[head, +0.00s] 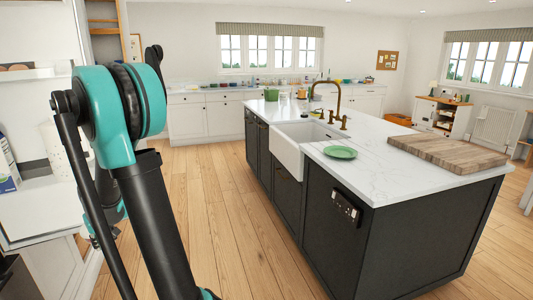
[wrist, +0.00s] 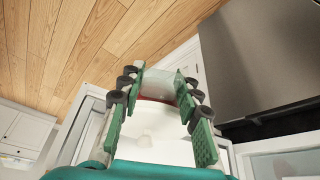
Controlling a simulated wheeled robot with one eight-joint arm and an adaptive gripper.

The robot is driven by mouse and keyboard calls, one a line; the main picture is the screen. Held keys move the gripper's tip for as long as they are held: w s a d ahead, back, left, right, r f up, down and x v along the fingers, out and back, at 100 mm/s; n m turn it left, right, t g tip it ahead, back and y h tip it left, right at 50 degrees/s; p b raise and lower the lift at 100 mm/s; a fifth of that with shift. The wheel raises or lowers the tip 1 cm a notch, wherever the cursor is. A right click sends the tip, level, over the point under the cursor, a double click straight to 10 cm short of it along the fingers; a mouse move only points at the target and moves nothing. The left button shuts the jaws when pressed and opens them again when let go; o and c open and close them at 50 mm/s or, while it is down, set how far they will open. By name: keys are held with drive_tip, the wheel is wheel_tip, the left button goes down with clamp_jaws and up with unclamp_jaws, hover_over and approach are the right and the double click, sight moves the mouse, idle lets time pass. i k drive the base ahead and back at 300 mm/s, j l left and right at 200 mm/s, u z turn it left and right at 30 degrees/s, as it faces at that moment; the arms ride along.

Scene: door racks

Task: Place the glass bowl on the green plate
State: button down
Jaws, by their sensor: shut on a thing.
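The green plate (head: 340,152) lies flat and empty on the white marble top of the island in the head view. My gripper (wrist: 160,84) shows in the wrist view, with its green ribbed fingers on either side of a pale, see-through thing (wrist: 158,82). This looks like the glass bowl, held between the finger ends, though its full outline is hard to make out. A red edge shows just below it. In the head view my arm fills the left side, well apart from the island, and neither gripper nor bowl can be made out there.
A wooden cutting board (head: 447,151) lies right of the plate. The white sink (head: 300,140) and a brass faucet (head: 338,100) are behind and left of it. White shelving (head: 35,210) stands close on the left. Wooden floor (head: 225,215) lies clear before the island.

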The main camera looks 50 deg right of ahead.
sight(341, 154)
drive_tip(key=j+z, duration=0.1)
drive_tip(key=z, duration=0.2)
drive_tip(key=j+z, duration=0.25)
drive_tip(key=i+z, duration=0.25)
drive_tip(key=z, duration=0.15)
drive_tip(key=i+j+z, duration=0.15)
drive_tip(key=z, duration=0.25)
drive_tip(key=i+j+z, duration=0.2)
drive_tip(key=z, duration=0.2)
